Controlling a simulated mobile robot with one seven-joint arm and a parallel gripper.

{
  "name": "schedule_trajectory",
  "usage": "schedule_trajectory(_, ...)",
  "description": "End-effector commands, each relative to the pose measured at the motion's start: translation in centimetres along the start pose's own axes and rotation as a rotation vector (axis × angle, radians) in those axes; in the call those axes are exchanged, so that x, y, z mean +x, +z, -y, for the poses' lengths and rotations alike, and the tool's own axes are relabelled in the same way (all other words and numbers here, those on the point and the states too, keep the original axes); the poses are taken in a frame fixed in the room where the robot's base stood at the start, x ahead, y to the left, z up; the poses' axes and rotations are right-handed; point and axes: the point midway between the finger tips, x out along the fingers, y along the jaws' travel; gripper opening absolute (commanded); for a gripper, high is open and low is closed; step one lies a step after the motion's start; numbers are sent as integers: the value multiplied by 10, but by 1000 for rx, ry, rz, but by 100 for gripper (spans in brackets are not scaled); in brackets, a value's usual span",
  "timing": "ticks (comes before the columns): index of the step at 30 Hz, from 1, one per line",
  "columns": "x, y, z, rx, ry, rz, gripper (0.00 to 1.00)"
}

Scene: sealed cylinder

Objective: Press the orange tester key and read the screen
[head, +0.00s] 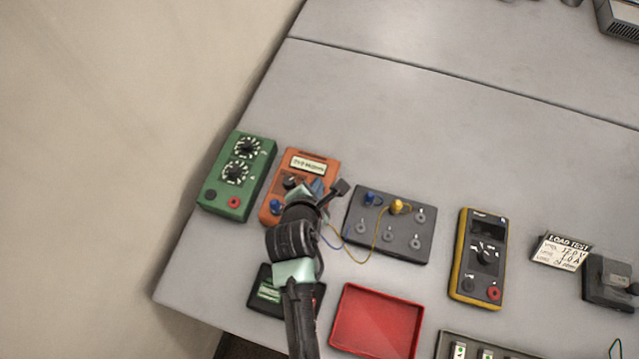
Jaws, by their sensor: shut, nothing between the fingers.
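The orange tester (321,177) lies on the grey table at the left, with a pale screen or label (309,164) at its top. The small dark writing on it is too blurred to read surely. A dark knob (291,182) and a blue plug (277,206) show on its face. My gripper (319,190) is shut and empty over the tester's lower right part. It and my wrist hide that part, and I cannot make out the key. Whether the fingertips touch the tester cannot be told.
A green box with two dials (264,160) stands left of the tester. To the right are a dark terminal board (392,250) with wires, a yellow multimeter (484,232) and a "LOAD TEST" card (562,251). A red tray (378,322) lies in front.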

Motion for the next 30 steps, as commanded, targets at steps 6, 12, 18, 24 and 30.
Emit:
schedule_trajectory(6, -4, 3, -2, 0, 0, 0, 0)
schedule_trajectory(12, -4, 3, -3, 0, 0, 1, 0)
schedule_trajectory(18, -12, 9, -9, 0, 0, 1, 0)
schedule_trajectory(24, -26, 19, -19, 0, 0, 0, 0)
schedule_trajectory(30, -38, 28, -28, -1, 0, 0, 0)
